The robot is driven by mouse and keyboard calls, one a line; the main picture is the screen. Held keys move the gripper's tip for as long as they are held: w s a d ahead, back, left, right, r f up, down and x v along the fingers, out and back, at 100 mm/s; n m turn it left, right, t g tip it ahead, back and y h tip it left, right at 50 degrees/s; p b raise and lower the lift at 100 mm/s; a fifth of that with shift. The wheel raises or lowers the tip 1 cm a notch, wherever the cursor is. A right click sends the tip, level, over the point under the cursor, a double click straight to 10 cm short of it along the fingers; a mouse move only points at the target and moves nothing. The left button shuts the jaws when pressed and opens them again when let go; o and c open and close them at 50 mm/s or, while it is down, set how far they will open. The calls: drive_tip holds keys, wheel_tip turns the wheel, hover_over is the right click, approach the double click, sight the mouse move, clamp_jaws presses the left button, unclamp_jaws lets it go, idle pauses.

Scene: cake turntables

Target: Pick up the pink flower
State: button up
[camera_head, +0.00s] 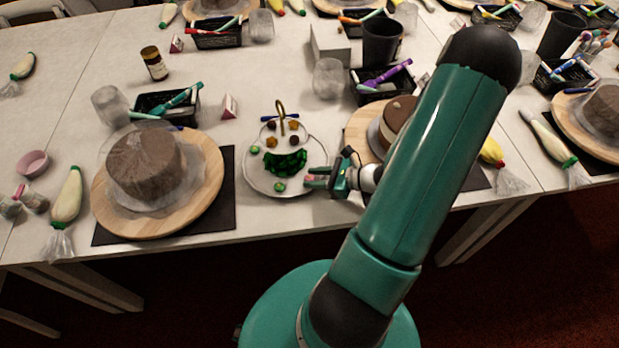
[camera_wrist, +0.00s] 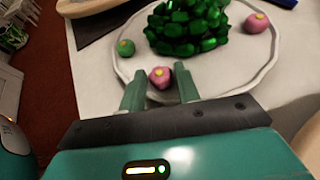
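A small pink flower (camera_wrist: 160,77) with a yellow centre lies on the rim area of a white plate (camera_wrist: 122,72). In the wrist view it sits between the tips of my open gripper (camera_wrist: 160,80), with a narrow gap to each finger. A second pink flower (camera_wrist: 256,22) lies farther right on the plate. In the head view my gripper (camera_head: 312,178) is at the right edge of the plate (camera_head: 252,180), and a bit of pink (camera_head: 309,178) shows at its fingertips.
Dark green leaves (camera_head: 285,162) are heaped mid-plate, with a green ball (camera_wrist: 125,47) beside them. A golden handle (camera_head: 280,117) rises behind. A chocolate cake (camera_head: 145,165) on a turntable stands left; another cake (camera_head: 398,118) is close to my arm.

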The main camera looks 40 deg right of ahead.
drive_tip(key=c, duration=0.6)
drive_tip(key=shift+r, duration=0.15)
